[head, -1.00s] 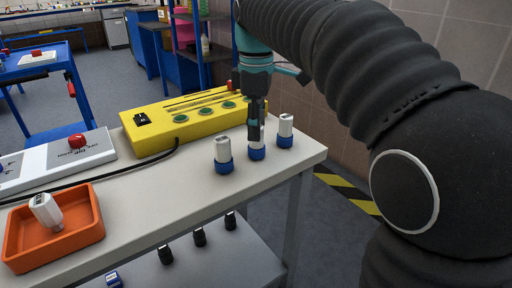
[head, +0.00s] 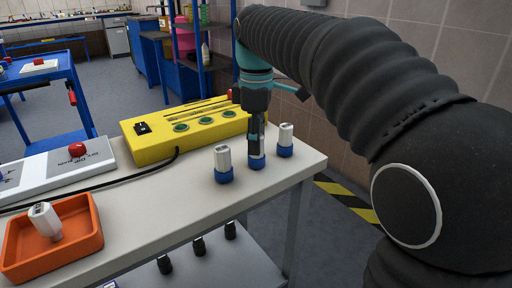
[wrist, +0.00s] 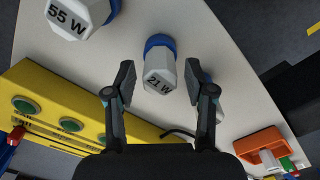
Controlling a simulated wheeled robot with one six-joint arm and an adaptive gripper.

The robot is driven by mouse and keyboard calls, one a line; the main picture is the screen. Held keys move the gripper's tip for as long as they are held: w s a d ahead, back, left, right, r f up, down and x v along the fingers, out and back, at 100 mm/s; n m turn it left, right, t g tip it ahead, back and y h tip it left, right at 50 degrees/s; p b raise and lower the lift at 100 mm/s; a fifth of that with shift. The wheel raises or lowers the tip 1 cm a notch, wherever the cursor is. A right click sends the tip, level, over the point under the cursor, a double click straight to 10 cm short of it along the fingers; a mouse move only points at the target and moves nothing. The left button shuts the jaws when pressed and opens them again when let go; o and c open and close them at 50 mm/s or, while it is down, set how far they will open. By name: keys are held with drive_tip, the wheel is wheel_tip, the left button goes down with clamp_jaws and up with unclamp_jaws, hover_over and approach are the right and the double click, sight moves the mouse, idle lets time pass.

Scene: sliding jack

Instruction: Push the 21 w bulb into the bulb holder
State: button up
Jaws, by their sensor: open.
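The 21 W bulb (wrist: 160,79), white and faceted with its label facing the camera, stands upright in a round blue base (wrist: 160,42) on the table. I cannot tell how deep it sits in this base. My gripper (wrist: 160,93) is open, with one finger on each side of the bulb and visible gaps between. In the head view my gripper (head: 256,150) points down over the middle blue base (head: 256,162) and hides most of that bulb.
A 55 W bulb (wrist: 72,14) and another white bulb (head: 222,158) stand in blue bases close on either side. A yellow box (head: 160,139) with green round sockets lies behind. An orange tray (head: 88,243) holds a white bulb. The table's right edge is near.

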clamp_jaws()
drive_tip(key=shift+r+p, duration=0.65)
drive_tip(key=shift+p, duration=0.15)
idle(0.9)
drive_tip(key=shift+r+p, duration=1.65)
drive_tip(key=shift+p, duration=0.15)
